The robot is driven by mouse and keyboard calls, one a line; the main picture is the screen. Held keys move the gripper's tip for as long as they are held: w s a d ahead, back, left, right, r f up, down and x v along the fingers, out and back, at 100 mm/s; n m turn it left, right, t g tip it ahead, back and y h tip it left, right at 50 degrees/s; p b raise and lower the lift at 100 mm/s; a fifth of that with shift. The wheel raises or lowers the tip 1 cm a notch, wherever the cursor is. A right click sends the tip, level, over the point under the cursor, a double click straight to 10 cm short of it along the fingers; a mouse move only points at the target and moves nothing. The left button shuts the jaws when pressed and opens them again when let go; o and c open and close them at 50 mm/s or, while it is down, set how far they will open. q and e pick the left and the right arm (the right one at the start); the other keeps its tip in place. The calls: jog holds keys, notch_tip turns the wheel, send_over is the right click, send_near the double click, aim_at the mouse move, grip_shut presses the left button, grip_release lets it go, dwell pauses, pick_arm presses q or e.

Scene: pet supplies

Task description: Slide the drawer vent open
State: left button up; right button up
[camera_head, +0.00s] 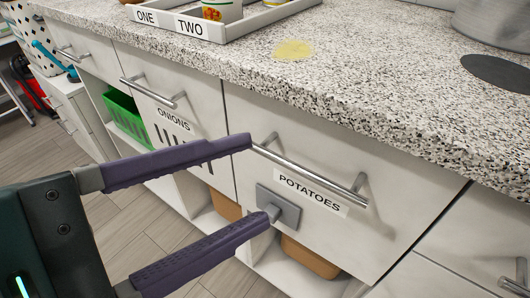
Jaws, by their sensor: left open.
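The drawer labelled POTATOES (385,230) is shut and has a long metal bar handle (310,174). Below and left of its label is a square grey plate (290,211) with a short round knob (272,212). No open slots show around this plate. My left gripper (257,181) is open in front of this drawer, with two purple fingers. The upper fingertip overlaps the left end of the bar handle. The lower fingertip is at the knob; I cannot tell whether either touches. My right gripper is not in view.
The drawer labelled ONIONS (207,124), to the left, shows dark vertical slots. The speckled counter (370,80) overhangs the drawers. It holds a tray labelled ONE and TWO (232,27) and a grey metal container (495,22). A green basket (125,118) sits in a lower shelf.

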pick_arm(q)
notch_tip(320, 180, down, 15)
jog(key=w+n+t+b, duration=0.2)
jog(key=n+b, duration=0.4)
jog(key=b, duration=0.8)
jog(key=n+t+b, duration=0.3)
jog(key=n+b, duration=0.5)
jog(key=b, duration=0.4)
send_near(273, 213)
jog(key=x, duration=0.8)
jog(key=shift+w+f+y, duration=0.3)
jog(key=shift+w+f, duration=0.05)
jog(key=shift+f, duration=0.1)
jog(key=shift+a, duration=0.1)
grip_shut()
